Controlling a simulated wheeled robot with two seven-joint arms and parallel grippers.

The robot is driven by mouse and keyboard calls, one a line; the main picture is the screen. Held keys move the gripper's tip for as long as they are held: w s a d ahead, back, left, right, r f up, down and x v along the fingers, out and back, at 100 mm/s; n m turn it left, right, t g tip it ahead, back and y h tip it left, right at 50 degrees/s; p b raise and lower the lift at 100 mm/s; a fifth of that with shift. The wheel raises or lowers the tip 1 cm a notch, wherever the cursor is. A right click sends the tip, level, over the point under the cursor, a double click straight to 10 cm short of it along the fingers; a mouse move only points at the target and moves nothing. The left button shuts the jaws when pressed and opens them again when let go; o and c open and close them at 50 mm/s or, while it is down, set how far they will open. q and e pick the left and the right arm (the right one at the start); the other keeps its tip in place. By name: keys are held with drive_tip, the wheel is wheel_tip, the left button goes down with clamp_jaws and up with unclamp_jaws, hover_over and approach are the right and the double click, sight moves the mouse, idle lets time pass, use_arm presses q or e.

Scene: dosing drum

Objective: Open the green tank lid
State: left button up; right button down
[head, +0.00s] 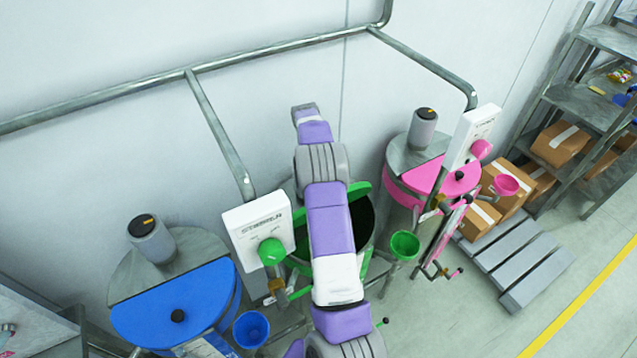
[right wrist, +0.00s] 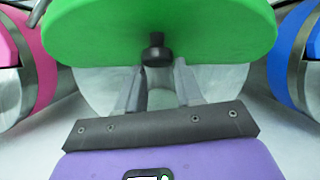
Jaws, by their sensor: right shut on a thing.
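The green lid (right wrist: 160,25) fills the top of the right wrist view, with its black knob (right wrist: 155,48) at the fingertips. My right gripper (right wrist: 157,70) is shut on this knob. In the head view the green tank (head: 357,240) stands in the middle, and its dark open mouth shows beside my arm. A green lid edge (head: 360,189) shows at the back of the mouth, apparently raised. My purple and white arm hides most of the lid, and the right gripper is hidden there. My left gripper is not in view.
A white box with a green knob (head: 271,251) and a green funnel (head: 404,246) flank the tank. The blue tank lid (head: 180,300) is at left and the pink tank (head: 412,190) at right. Pipes (head: 215,130) run along the wall. A pallet (head: 520,260) and shelves stand at right.

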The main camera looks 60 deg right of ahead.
drive_tip(key=shift+s+f, duration=0.1)
drive_tip(key=shift+f, duration=0.25)
drive_tip(key=c, duration=1.1)
unclamp_jaws()
drive_tip(key=o, duration=0.4)
drive_tip(key=shift+d, duration=0.2)
drive_tip(key=shift+c, duration=0.2)
drive_tip(key=shift+r, duration=0.1)
drive_tip(key=shift+a+r, duration=0.1)
drive_tip(key=v, duration=0.7)
drive_tip(key=shift+w, duration=0.2)
drive_tip(key=shift+r, duration=0.1)
